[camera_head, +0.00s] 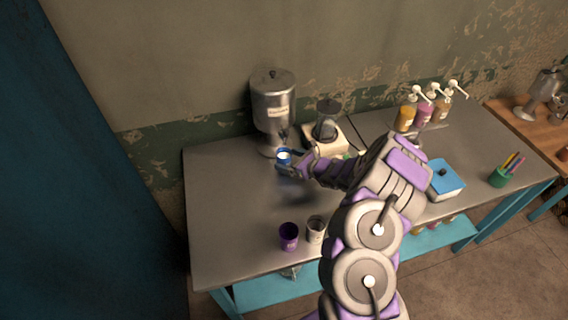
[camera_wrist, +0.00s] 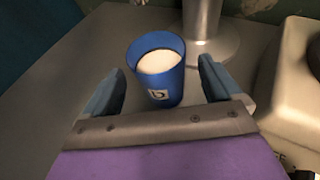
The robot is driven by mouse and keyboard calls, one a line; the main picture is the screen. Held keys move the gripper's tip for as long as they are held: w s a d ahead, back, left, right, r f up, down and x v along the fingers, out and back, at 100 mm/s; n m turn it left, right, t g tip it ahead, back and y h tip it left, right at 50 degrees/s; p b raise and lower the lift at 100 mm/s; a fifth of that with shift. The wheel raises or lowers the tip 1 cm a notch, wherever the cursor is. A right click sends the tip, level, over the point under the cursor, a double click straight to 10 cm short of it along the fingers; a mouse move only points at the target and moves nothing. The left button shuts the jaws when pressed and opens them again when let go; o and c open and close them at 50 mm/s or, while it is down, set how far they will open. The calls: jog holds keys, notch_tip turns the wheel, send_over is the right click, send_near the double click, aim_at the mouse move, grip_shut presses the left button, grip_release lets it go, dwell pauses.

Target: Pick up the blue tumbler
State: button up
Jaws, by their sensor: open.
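The blue tumbler (camera_wrist: 157,88) stands upright in the wrist view, with white liquid inside and a pale logo on its side. It also shows in the head view (camera_head: 284,159), at the foot of the metal dispenser (camera_head: 273,110). My gripper (camera_wrist: 160,82) is open, with one finger on each side of the tumbler. The tumbler's lower part sits between the fingers, with a gap visible on both sides. In the head view my gripper (camera_head: 290,165) is at the tumbler and partly covers it.
A purple cup (camera_head: 288,237) and a grey cup (camera_head: 315,230) stand near the table's front edge. A pale machine (camera_head: 325,138) is right of the dispenser. Pump bottles (camera_head: 424,113), a blue box (camera_head: 445,181) and a green pen holder (camera_head: 499,178) are farther right. The table's left side is clear.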

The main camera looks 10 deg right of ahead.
aim_at(279, 155)
jog(key=x, duration=0.4)
jog(key=shift+w+a+r+b, duration=0.1)
jog(key=shift+w+a+b, duration=0.1)
jog(key=shift+w+b, duration=0.15)
jog(key=shift+s, duration=0.1)
jog(key=c, duration=1.3)
jog(key=shift+r, duration=0.1)
